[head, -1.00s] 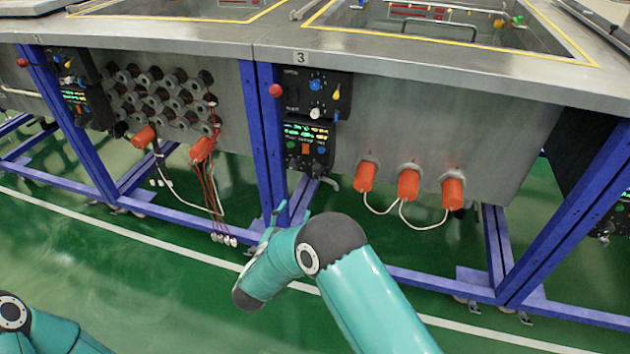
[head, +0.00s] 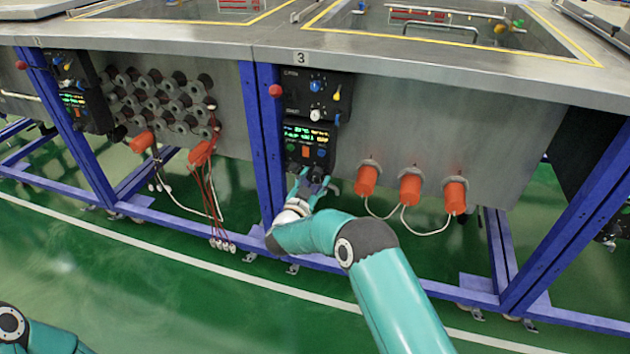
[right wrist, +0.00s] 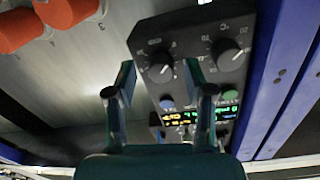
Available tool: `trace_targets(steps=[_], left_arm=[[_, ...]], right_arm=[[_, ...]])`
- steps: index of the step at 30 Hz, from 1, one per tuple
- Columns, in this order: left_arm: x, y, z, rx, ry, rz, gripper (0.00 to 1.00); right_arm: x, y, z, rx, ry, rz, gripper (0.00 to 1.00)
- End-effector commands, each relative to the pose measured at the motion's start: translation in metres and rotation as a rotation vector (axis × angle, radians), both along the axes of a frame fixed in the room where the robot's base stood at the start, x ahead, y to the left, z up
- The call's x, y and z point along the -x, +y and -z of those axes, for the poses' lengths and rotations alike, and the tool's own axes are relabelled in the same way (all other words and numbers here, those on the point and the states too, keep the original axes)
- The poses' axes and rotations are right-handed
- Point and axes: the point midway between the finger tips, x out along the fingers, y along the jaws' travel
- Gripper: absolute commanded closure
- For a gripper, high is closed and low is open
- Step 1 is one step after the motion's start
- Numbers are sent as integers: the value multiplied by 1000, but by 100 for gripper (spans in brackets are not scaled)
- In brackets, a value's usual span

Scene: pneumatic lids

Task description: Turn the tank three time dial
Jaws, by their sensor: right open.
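The tank three control panel is a black lower box (head: 307,133) with a green and yellow display, on the blue frame under the "3" plate. In the right wrist view, two dark round knobs with scale marks show on this panel: a nearer left knob (right wrist: 160,68) and a right knob (right wrist: 228,52). My right gripper (head: 316,183) is open just below the panel. In the right wrist view its fingertips (right wrist: 159,70) appear on either side of the left knob; contact cannot be told. My left gripper is out of view.
Orange connectors (head: 409,188) with white cables stick out to the right. Blue frame posts (head: 268,150) stand close left. The green floor is open in front.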

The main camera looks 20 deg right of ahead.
Motion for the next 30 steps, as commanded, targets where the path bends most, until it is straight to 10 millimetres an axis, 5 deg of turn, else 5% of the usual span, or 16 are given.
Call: trace_targets(steps=[6,15,30], left_arm=[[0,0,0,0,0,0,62],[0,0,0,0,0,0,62],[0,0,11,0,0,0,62]], right_arm=[[0,0,0,0,0,0,48],[0,-1,0,0,-1,1,98],[1,-2,1,-70,-51,5,100]])
